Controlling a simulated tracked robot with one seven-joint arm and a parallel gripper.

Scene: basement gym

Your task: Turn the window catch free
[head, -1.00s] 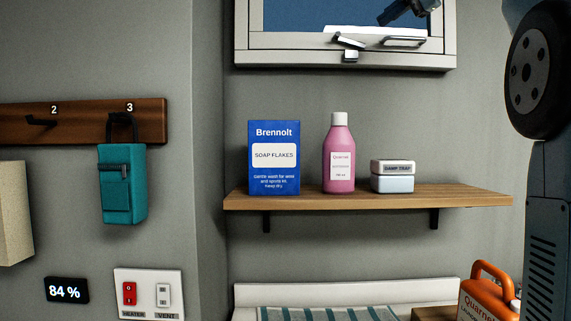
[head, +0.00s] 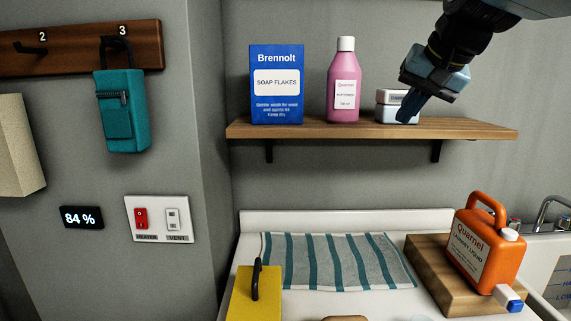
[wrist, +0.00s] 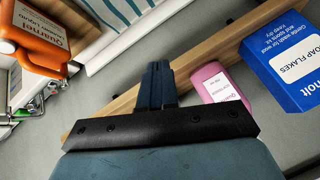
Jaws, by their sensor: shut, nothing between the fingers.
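The window and its catch are outside both current views, above the top edge of the head view. My gripper (head: 408,108) is in the head view in front of the right part of the wooden shelf, overlapping the small damp trap box (head: 386,108). Its fingers point down and are closed together. In the wrist view my gripper (wrist: 157,68) shows its two fingers side by side with nothing between them. I cannot tell from these views whether the fingers touch the shelf or the box.
The shelf (head: 310,131) holds a blue soap flakes box (head: 277,85) and a pink bottle (head: 343,82). A teal pouch (head: 124,112) hangs at left.

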